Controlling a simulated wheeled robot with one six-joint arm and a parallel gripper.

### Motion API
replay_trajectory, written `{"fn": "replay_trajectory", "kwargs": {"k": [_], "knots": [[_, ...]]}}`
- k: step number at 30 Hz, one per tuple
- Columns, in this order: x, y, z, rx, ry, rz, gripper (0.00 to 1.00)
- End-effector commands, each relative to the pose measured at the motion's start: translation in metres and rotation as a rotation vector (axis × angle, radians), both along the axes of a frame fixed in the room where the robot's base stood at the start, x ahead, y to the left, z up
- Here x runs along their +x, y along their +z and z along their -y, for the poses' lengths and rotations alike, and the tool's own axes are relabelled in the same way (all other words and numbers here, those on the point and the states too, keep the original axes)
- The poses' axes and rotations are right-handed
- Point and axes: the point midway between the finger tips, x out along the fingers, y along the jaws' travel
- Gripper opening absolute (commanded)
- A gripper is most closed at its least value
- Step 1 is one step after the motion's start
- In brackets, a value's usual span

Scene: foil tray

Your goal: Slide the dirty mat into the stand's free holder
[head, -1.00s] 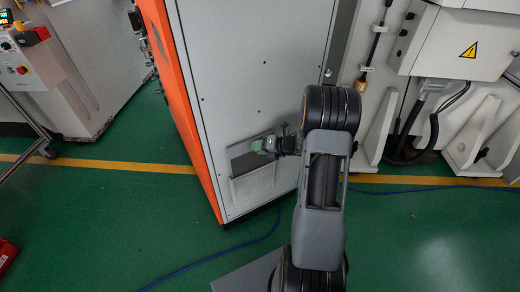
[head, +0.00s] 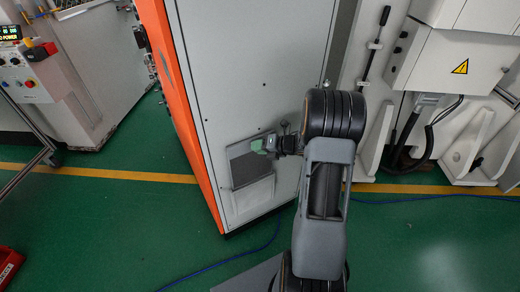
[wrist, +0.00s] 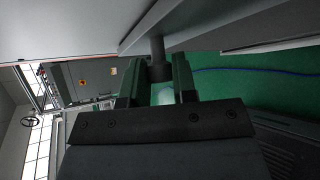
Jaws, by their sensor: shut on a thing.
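Whether the mat touches the cabinet I cannot tell. The stand and its free holder are not in view.
The grey cabinet (head: 250,70) with an orange side (head: 170,80) stands close behind the mat. White machinery (head: 455,60) is at the right and a control machine (head: 60,90) at the left. Green floor (head: 110,220) is open at the front left; a blue cable crosses it.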

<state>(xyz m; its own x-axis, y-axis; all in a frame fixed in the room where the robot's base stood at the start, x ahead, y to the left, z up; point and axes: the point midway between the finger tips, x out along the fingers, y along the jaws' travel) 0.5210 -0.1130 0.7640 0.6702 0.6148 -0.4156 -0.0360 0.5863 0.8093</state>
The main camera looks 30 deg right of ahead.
Motion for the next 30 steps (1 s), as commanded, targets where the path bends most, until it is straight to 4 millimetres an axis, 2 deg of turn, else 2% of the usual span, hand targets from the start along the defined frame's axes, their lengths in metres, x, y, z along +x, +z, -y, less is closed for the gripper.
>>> {"fn": "replay_trajectory", "kwargs": {"k": [3, 9, 23, 30], "knots": [[0.0, 0.013, 0.0, 0.0, 0.0, 0.002, 0.0], [0.0, 0.023, 0.0, 0.0, 0.0, 0.002, 0.0], [-0.001, 0.024, 0.0, 0.0, 0.0, 0.002, 0.0], [-0.018, 0.024, 0.002, 0.0, -0.002, -0.001, 0.0]]}}
